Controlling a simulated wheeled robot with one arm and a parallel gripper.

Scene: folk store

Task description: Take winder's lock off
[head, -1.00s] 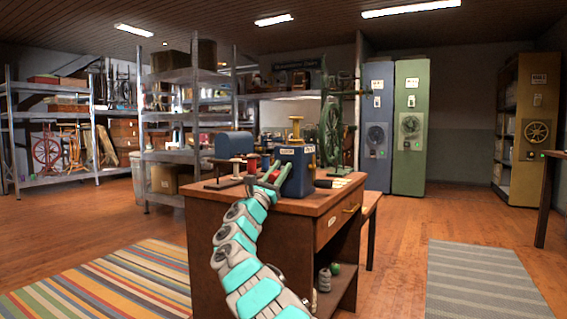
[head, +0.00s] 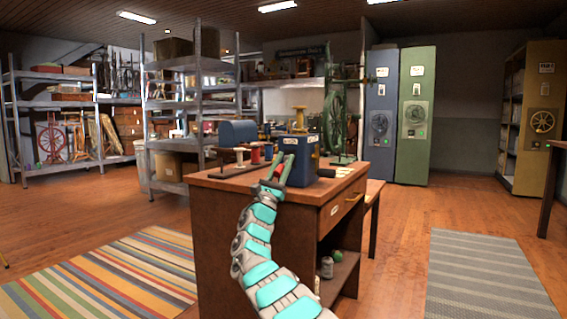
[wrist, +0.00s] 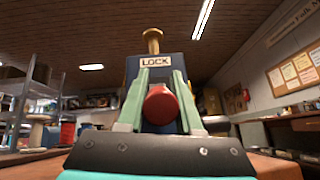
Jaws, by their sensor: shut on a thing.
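The winder (head: 301,160) is a blue box with a brass spool on top, standing on the wooden desk. It also shows in the wrist view (wrist: 193,66), with a white LOCK label above a red round knob (wrist: 161,106). My gripper (wrist: 159,98) has its green fingers on either side of this knob and is shut on it. In the head view my gripper (head: 278,170) is at the winder's near side, and the knob is largely hidden between the fingers. I cannot tell how the knob is turned.
The desk (head: 235,186) carries a small rack with red and white spools (head: 256,153) and a blue domed box (head: 237,134) left of the winder. A green spinning wheel (head: 336,122) stands behind. Open floor lies right of the desk, with a grey rug (head: 480,270).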

